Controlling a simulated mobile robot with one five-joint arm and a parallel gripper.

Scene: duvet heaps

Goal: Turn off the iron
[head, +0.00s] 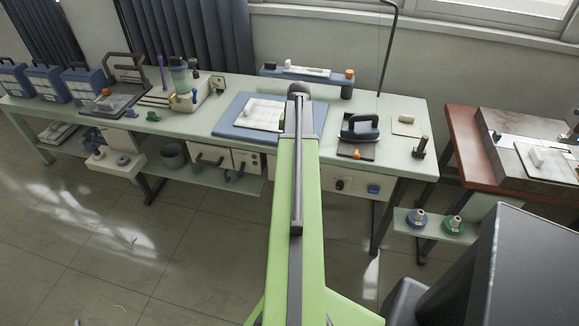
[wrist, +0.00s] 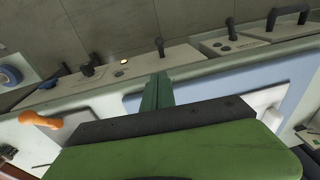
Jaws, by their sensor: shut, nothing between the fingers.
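The iron (head: 360,127), dark blue with an arched handle, stands on the bench just right of my arm in the head view. An orange knob (head: 357,154) sits at its front edge. My gripper (wrist: 157,92) shows in the wrist view as two dark green fingers, shut and empty. I cannot tell whether the fingers touch the panel. In the head view my arm hides the gripper. An orange piece (wrist: 40,120) shows at left in the wrist view.
A blue mat (head: 230,124) with a white panel lies left of my arm. A black upright peg (head: 420,147) stands right of the iron. The floor at left is clear.

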